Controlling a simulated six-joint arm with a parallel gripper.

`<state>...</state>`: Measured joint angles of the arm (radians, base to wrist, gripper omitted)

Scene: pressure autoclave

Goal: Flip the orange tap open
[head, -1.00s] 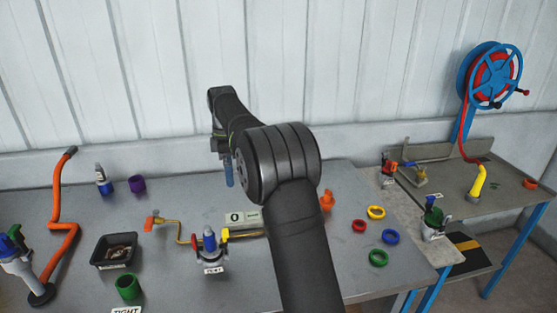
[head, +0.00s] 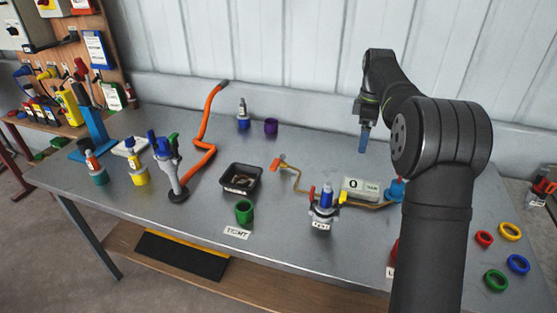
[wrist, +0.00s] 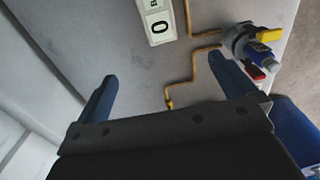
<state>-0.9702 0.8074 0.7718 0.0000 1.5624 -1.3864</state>
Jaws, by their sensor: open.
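The orange tap (head: 278,164) sits at the left end of a bent brass pipe (head: 296,182) on the grey bench in the head view. The pipe runs to a small valve unit (head: 323,205) with a blue top, a red handle and a yellow handle. My gripper (head: 363,138) is above the bench, to the right of the tap and apart from it. In the wrist view, the two blue fingers of my gripper (wrist: 162,68) are spread with nothing between them. The pipe (wrist: 200,55) and valve unit (wrist: 250,45) show there, but I cannot make out the tap.
A white display box (head: 360,188) reading 0 stands below my gripper. A black tray (head: 241,179), green cup (head: 244,211), purple cup (head: 271,126) and orange hose (head: 203,130) lie left of the pipe. Coloured rings (head: 510,231) lie at the right. Some bench is hidden by my arm.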

